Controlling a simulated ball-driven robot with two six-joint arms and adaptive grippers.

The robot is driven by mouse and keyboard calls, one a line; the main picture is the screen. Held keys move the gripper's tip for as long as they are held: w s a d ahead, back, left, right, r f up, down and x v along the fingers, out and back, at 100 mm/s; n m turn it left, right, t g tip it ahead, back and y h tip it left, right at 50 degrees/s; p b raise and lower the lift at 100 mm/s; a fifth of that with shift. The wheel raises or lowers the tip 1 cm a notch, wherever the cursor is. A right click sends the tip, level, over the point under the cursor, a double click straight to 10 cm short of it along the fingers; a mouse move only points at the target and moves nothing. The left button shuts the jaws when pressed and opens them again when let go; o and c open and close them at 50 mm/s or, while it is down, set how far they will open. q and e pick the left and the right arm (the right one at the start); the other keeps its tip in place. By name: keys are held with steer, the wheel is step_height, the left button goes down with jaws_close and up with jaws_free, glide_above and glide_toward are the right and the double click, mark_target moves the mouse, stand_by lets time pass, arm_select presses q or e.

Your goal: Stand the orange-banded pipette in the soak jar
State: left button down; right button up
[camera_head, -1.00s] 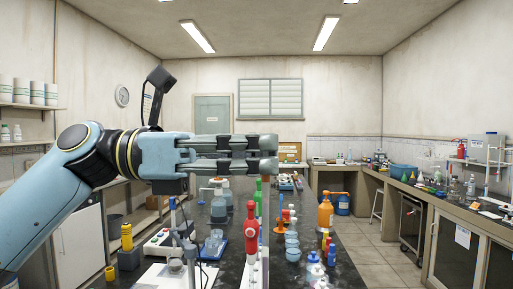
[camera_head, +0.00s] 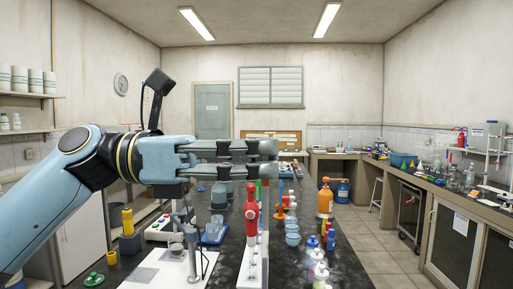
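My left gripper (camera_head: 268,158) reaches in from the left and points right, high above the bench. Its two fingers lie parallel with a narrow gap between them, and nothing shows between the tips. My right gripper is out of view. I cannot make out an orange band on any pipette. A red upright tool (camera_head: 251,211) stands on a white strip beyond and below the gripper. I cannot tell which vessel is the soak jar; clear glassware (camera_head: 213,232) stands in a blue tray left of the red tool. The gripper and arm hide part of the bench behind them.
The dark bench (camera_head: 345,269) is crowded with upright items. An orange pump bottle (camera_head: 325,198), small blue cups (camera_head: 292,226) and several colored bottles (camera_head: 319,262) stand on the right. A yellow cylinder (camera_head: 127,221) and green-capped item (camera_head: 94,279) are at left.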

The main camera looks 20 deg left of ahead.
arm_select(q)
step_height(320, 180, down, 16)
steer(key=b, duration=0.6)
steer(key=shift+r, duration=0.25)
stand_by(1.1)
stand_by(0.9)
steer(key=c, duration=2)
jaws_free()
steer(key=shift+f, duration=0.1)
steer(key=o, duration=0.6)
steer(key=shift+a, duration=0.1)
